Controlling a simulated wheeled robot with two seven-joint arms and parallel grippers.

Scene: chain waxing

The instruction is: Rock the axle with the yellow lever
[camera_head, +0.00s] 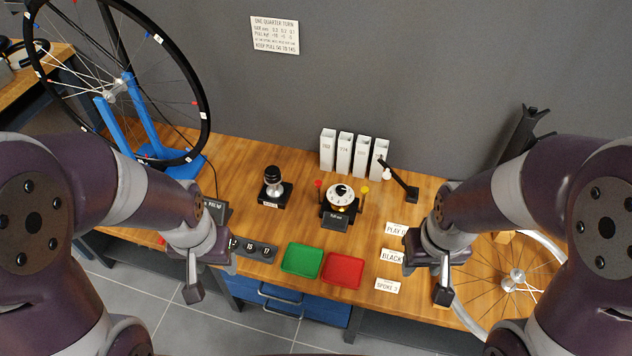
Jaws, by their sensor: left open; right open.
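A small dial device (340,196) with a white round face stands at the middle of the bench. A yellow-tipped lever (365,190) sticks out at its right side and a red-tipped lever (318,184) at its left. A spoked wheel (204,125) stands upright in a blue stand (144,132) at the left, with its hub and axle (117,88) between the stand's arms. My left gripper (194,290) is open and empty at the bench's front edge, left of the trays. My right gripper (442,292) is open and empty near the front right, well away from the yellow lever.
A green tray (302,260) and a red tray (343,270) lie at the front. A black-knobbed device (272,185), several white boxes (344,155) and a black lamp-like arm (399,180) stand behind. Label cards (392,256) lie right of the trays. Another wheel (515,280) lies at right.

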